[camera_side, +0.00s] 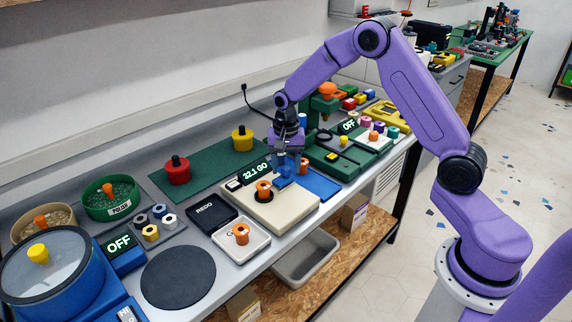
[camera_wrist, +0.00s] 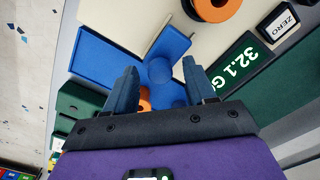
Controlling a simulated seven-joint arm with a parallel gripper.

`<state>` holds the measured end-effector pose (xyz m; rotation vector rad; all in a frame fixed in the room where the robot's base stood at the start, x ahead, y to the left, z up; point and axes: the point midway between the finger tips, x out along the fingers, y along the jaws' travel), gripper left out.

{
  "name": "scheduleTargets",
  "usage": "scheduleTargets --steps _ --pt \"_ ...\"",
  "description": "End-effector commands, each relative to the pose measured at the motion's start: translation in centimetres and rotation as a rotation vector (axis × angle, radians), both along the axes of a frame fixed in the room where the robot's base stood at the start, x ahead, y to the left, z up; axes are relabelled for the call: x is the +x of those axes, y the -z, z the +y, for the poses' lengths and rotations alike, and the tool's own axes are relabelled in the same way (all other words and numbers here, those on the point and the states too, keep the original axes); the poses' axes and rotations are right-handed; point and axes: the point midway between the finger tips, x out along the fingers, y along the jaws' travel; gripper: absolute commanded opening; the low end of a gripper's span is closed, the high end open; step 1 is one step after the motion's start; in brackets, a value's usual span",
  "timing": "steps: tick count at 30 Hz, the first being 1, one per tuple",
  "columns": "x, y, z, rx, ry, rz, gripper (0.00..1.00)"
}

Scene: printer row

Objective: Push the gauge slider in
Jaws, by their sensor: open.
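The gauge (camera_side: 285,217) is a beige block with a lit display (camera_side: 257,171) that reads 32.1 GO in the wrist view (camera_wrist: 240,63). An orange ringed part (camera_side: 264,187) with a dark centre sits on it; its edge shows at the top of the wrist view (camera_wrist: 213,9). The blue slider (camera_side: 284,181) lies beside that part, and its blue bar and round knob show in the wrist view (camera_wrist: 160,69). My gripper (camera_wrist: 160,86) is open, pointing down above the slider's outer end. The knob appears between the fingers; I cannot tell whether they touch it.
A blue plate (camera_side: 322,186) lies to the right of the gauge. A green machine (camera_side: 340,160) stands close on the right. The bench edge is near.

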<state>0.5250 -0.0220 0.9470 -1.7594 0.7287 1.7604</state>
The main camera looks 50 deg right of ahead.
Motion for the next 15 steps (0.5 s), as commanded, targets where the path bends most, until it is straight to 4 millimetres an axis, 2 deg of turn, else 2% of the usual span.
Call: scheduleTargets --steps 6,11,12,15 --pt "0.01 0.01 0.01 0.0 0.0 0.0 0.55" --pt "0.01 -0.01 0.02 0.0 -0.001 0.0 0.03" --pt "0.01 -0.01 0.02 0.0 -0.001 0.0 0.0" --pt "0.01 -0.02 0.07 0.0 -0.001 0.0 0.0"
